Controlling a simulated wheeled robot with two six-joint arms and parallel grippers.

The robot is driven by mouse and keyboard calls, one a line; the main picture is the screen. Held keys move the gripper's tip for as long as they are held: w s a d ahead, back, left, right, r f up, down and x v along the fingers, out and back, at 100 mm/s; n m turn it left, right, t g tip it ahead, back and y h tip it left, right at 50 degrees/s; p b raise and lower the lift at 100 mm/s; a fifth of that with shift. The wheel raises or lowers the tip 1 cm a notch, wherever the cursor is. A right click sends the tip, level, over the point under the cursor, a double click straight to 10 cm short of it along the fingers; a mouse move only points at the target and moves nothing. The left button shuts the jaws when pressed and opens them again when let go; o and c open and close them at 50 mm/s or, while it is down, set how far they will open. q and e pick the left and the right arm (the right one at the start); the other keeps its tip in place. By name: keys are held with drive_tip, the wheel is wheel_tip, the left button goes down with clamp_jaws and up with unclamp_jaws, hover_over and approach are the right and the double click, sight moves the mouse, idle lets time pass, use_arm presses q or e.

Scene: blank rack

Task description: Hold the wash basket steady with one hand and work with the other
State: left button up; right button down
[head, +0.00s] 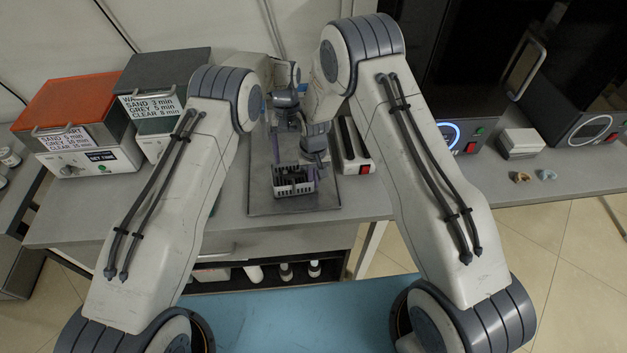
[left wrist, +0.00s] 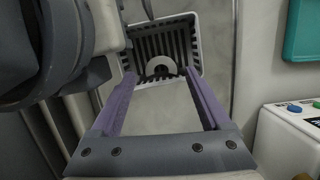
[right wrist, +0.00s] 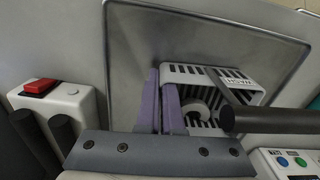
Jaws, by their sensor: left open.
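The wash basket (head: 294,190) is a small white slotted basket on a grey tray (head: 262,207). In the left wrist view the basket (left wrist: 196,50) lies beyond the fingertips, with a pale rounded part (left wrist: 160,66) inside. My left gripper (head: 288,146) is above the basket. Its purple fingers (left wrist: 159,74) are wide apart with nothing between them. My right gripper (head: 315,166) is low at the basket's right side. In the right wrist view its fingers (right wrist: 161,78) are close together on the basket's side wall (right wrist: 187,70). The exact contact is partly hidden.
A white unit with a red switch (head: 366,168) stands right of the tray. Red (head: 70,100) and dark (head: 165,75) boxes with timing labels stand left. Black machines (head: 465,70), a white box (head: 520,143) and small coloured parts (head: 521,177) are at the right.

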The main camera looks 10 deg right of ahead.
sight(291, 167)
use_arm(q)
drive_tip(key=shift+x, duration=2.2)
drive_tip(key=shift+c, duration=0.3)
drive_tip(key=c, duration=0.7)
drive_tip(key=shift+s+r+v, duration=0.1)
drive_tip(key=shift+s+v, duration=0.25)
drive_tip(key=shift+v, duration=1.1)
drive_tip(key=shift+s+r+v, duration=0.1)
drive_tip(key=shift+s+v, duration=0.25)
drive_tip(key=shift+v, duration=1.15)
drive_tip(key=shift+s+r+v, duration=0.1)
drive_tip(key=shift+s+v, duration=0.25)
drive_tip(key=shift+v, duration=1.1)
drive_tip(key=shift+s, duration=0.1)
use_arm(e)
drive_tip(key=c, duration=1)
unclamp_jaws()
drive_tip(key=shift+w+r, duration=0.1)
drive_tip(key=shift+r, duration=0.05)
